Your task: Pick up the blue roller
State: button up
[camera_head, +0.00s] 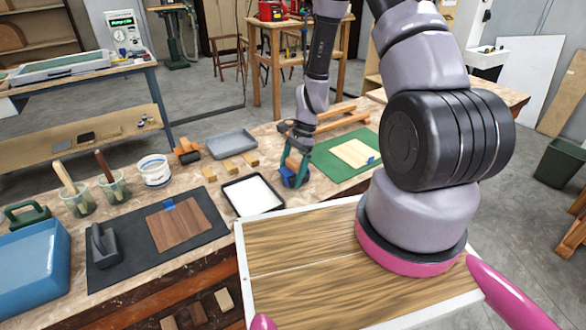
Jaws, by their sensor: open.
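The blue roller (288,179) is on the workbench, with a blue lower part and a reddish-brown part above it. It lies between the white-lined black tray and the green mat. My gripper (297,150) is pointed down directly above it, with its open fingers close around the upper part. The fingers partly hide the roller, and I cannot tell whether they touch it.
The black tray (228,189) is just left of the roller; the green mat (325,167) with pale wood strips is right. A grey tray (231,143) and wood blocks (208,172) lie behind left. A dark mat (132,252), cups and a blue tub (35,268) are farther left.

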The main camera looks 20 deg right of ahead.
jog(key=c, duration=1.3)
jog(key=shift+r, duration=0.1)
notch_tip(320, 180, up, 10)
jog(key=shift+f, duration=0.1)
